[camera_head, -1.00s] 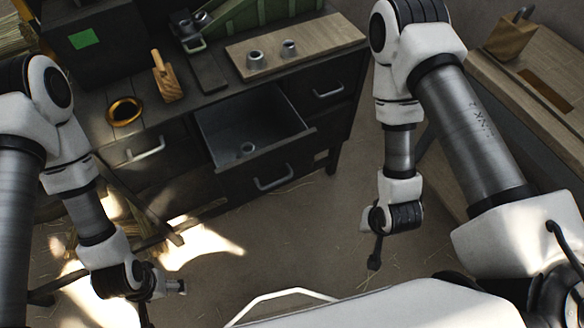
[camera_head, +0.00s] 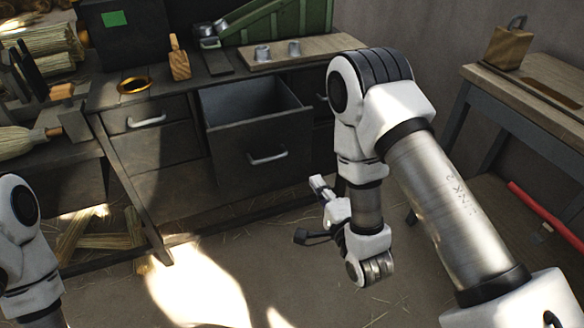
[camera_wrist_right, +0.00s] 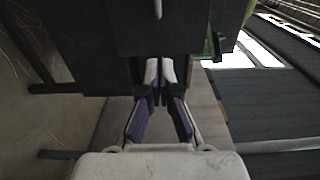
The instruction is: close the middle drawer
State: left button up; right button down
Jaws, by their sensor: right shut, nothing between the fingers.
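The middle drawer (camera_head: 258,146) is pulled out of the dark workbench, its open top showing an empty-looking inside. Its front carries a pale bar handle (camera_head: 267,157). My right gripper (camera_head: 319,186) is in front of the bench, low and to the right of the drawer front, apart from it in the picture. In the right wrist view, the shut, empty fingers (camera_wrist_right: 158,74) point toward a dark panel (camera_wrist_right: 95,30) with part of a handle at the top edge. My left gripper is outside the head view; only part of the left arm shows at lower left.
A shut left drawer (camera_head: 146,123) is beside the open one; my right arm partly hides the right drawer. A side table (camera_head: 535,85) stands at right. Floor ahead is mostly clear.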

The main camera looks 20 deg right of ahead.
aim_at(291, 142)
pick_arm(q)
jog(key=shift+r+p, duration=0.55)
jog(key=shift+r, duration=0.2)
pick_arm(e)
jog(key=w, duration=1.3)
jog(key=shift+w+a+r, duration=0.2)
jog(key=shift+w+a, duration=0.05)
jog(key=shift+w, duration=0.1)
